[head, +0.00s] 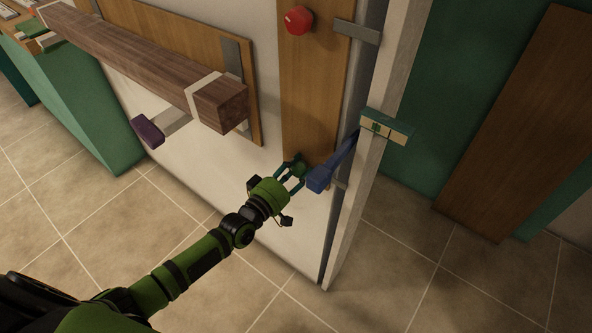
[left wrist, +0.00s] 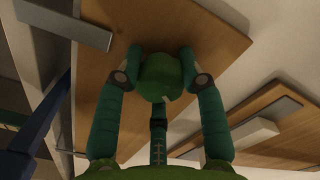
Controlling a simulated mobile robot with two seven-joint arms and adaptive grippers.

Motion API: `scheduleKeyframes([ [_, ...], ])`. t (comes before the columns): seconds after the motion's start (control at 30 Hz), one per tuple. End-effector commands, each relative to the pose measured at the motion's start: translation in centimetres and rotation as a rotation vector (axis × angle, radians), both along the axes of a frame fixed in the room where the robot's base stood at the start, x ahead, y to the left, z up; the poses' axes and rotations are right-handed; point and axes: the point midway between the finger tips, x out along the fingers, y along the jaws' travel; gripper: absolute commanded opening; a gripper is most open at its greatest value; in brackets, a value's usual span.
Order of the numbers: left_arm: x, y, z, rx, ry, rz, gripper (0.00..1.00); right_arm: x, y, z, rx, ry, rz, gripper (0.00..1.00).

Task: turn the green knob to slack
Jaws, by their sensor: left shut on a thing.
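The green knob (left wrist: 162,78) sits on a wooden panel (left wrist: 95,75) and fills the middle of the left wrist view. My left gripper (left wrist: 160,70) is shut on it, with a finger on each side. In the head view my left gripper (head: 292,172) reaches the lower end of the upright wooden panel (head: 306,110), and its fingers hide most of the knob. A small pale mark shows on the knob's near edge. I cannot read its setting. My right gripper is not in view.
A blue lever (head: 320,178) is close to the right of my left gripper. A red knob (head: 298,20) is higher on the panel. A wooden beam (head: 150,62) and a purple-ended handle (head: 148,131) stick out at left. Tiled floor lies open below.

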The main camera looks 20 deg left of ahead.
Motion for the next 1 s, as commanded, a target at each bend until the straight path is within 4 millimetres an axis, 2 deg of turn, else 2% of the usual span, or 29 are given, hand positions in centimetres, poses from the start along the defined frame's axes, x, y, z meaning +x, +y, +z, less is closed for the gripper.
scheduleKeyframes([
  [0.3,0.07,-0.26,0.08,-0.102,0.037,-0.004,0.07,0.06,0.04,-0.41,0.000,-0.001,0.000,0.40],
  [0.8,0.11,-0.30,0.25,-0.120,0.040,-0.004,0.06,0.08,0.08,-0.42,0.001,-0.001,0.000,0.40],
  [0.83,0.11,-0.31,0.26,-0.120,0.040,-0.004,0.47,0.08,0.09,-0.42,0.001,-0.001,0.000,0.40],
  [0.87,0.10,-0.31,0.25,-0.120,0.040,-0.004,0.59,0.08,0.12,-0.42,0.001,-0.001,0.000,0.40],
  [0.9,0.09,-0.30,0.24,-0.119,0.039,-0.004,0.63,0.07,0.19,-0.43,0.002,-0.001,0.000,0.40],
  [1.0,0.08,-0.22,0.20,-0.118,0.039,-0.003,0.63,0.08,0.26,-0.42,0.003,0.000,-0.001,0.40],
])
